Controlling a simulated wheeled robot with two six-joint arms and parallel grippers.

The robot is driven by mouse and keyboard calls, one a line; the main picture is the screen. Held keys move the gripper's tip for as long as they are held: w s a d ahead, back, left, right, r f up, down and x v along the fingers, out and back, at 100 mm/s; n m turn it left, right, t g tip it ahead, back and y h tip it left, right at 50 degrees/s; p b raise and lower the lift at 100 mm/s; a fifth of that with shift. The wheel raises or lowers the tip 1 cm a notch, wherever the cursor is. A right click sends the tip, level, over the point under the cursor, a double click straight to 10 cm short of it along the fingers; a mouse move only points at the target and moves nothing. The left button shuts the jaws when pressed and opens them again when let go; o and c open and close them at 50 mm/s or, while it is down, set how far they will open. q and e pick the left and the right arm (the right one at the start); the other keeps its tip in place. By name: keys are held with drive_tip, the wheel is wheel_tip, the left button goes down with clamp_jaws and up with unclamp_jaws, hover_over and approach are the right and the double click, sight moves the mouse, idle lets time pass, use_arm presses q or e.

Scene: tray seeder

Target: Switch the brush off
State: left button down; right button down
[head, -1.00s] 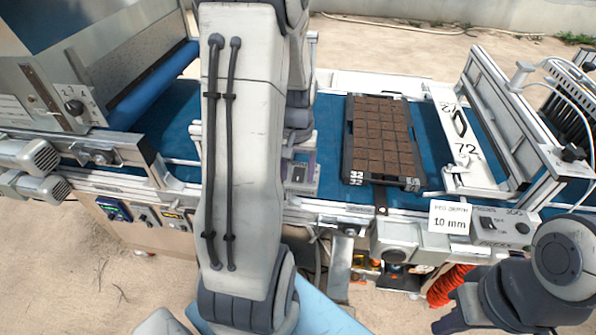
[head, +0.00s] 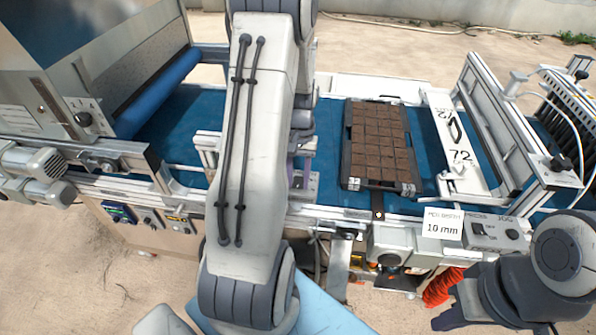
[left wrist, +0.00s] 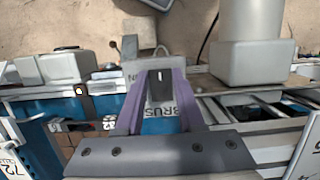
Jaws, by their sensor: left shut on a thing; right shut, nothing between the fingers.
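In the left wrist view the purple fingers of my left gripper (left wrist: 161,82) are closed in around a small black switch (left wrist: 155,92) with a white mark. Lettering reading "BRUS" (left wrist: 181,98) shows beside the right finger, its end covered. In the head view my left arm hides most of this spot; only part of my left gripper (head: 304,165) shows at the belt's near rail. My right gripper (head: 452,316) is partly in view at the bottom right, shut and empty, clear of the machine.
A dark tray of soil cells (head: 380,186) lies on the blue belt (head: 430,190). A white plate marked 72 (head: 462,158) and a metal frame stand right of it. A "10 mm" sign (head: 442,229) and another switch box (head: 490,232) sit on the near edge. A hopper stands left.

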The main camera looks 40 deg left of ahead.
use_arm(q)
drive_tip(key=shift+w+a+r+g+h+p, duration=0.2)
drive_tip(key=shift+w+r+g+h+p, duration=0.15)
drive_tip(key=shift+g+p, duration=0.35)
drive_tip(key=shift+f+g+h+p, duration=0.2)
drive_tip(key=shift+g+h+p, duration=0.1)
drive_tip(key=shift+p, duration=0.15)
use_arm(e)
wheel_tip(320, 180, up, 3)
drive_tip(key=shift+r, duration=0.2)
use_arm(q)
drive_tip(key=shift+w, duration=0.1)
drive_tip(key=c, duration=0.5)
unclamp_jaws()
use_arm(e)
drive_tip(key=shift+d, duration=0.1)
use_arm(q)
drive_tip(key=shift+f, duration=0.1)
use_arm(e)
drive_tip(key=shift+f, duration=0.15)
